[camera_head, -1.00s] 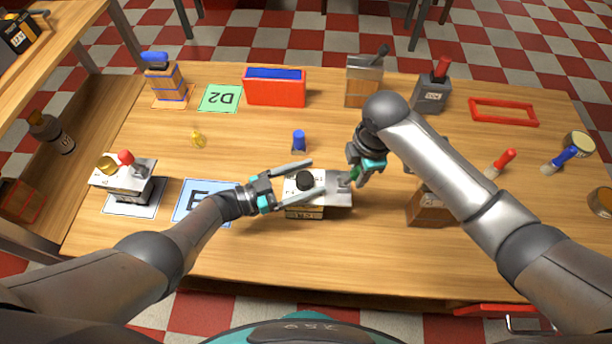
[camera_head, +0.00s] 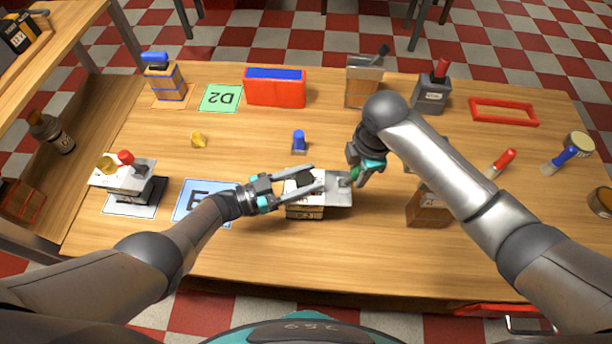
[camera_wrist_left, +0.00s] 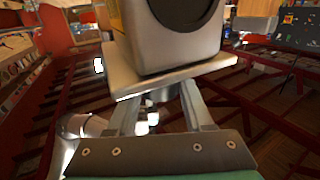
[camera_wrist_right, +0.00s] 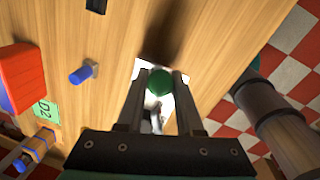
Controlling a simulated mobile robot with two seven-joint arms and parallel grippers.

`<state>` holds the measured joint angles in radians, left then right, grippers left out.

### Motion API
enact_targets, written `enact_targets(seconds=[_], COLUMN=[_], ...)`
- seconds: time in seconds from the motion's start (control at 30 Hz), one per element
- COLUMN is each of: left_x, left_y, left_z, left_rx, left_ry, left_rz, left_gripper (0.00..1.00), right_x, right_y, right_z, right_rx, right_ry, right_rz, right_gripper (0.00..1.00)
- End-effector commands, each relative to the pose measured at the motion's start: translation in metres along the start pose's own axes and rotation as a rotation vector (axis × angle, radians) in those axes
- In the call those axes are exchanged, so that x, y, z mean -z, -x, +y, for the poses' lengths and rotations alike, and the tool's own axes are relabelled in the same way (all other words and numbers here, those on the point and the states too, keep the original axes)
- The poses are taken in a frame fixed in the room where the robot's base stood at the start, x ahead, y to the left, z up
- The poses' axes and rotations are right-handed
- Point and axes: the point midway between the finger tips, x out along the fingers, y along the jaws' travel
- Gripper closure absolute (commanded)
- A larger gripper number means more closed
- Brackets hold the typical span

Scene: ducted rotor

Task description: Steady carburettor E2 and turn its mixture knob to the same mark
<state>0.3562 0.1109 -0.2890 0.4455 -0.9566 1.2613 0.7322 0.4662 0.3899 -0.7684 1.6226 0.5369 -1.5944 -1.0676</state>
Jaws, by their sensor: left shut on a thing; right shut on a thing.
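A carburettor (camera_head: 303,212) with a pale top plate and a dark round top part stands mid-table; I take it for E2, though its label is unreadable. My left gripper (camera_head: 317,178) is shut on it, one finger on either side of its upper part. The left wrist view shows its pale body (camera_wrist_left: 180,45) with a dark round opening, close beyond my fingers (camera_wrist_left: 160,110). My right gripper (camera_head: 354,173) is shut on the green mixture knob (camera_wrist_right: 160,82) at the carburettor's right end. The knob's mark cannot be made out.
Another carburettor (camera_head: 128,177) with a red knob stands on a white mat at left. A blue mat (camera_head: 190,200) lies beside my left wrist. A blue-topped peg (camera_head: 299,140) stands behind the carburettor. A brown block (camera_head: 427,207) is under my right arm. The front table strip is clear.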

Motion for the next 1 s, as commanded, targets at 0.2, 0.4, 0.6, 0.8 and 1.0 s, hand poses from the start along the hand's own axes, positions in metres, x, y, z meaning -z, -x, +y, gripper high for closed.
enact_targets(seconds=[0.2, 0.4, 0.6, 0.8, 1.0], left_x=[-0.0019, -0.0031, -0.002, -0.0017, -0.0011], left_y=[0.0004, 0.0007, 0.0006, 0.0002, 0.0002], left_z=[0.0012, 0.0006, 0.0009, 0.001, 0.0001], left_rx=[0.02, 0.087, 0.189, 0.309, 0.457], left_ry=[-0.002, -0.005, -0.001, 0.001, 0.004], left_rz=[-0.002, -0.005, -0.003, -0.001, 0.001], left_gripper=[1.0, 1.0, 1.0, 1.0, 1.0], right_x=[-0.0002, 0.0, 0.0002, 0.0003, 0.0003], right_y=[0.0001, 0.0002, 0.0003, 0.0003, 0.0003], right_z=[0.0004, 0.0004, 0.0004, 0.0004, 0.0004], right_rx=[-0.001, -0.001, -0.001, -0.001, -0.001], right_ry=[-0.002, -0.001, 0.0, 0.0, 0.0], right_rz=[0.0, 0.0, 0.001, 0.001, 0.001], right_gripper=[1.0, 1.0, 1.0, 1.0, 1.0])
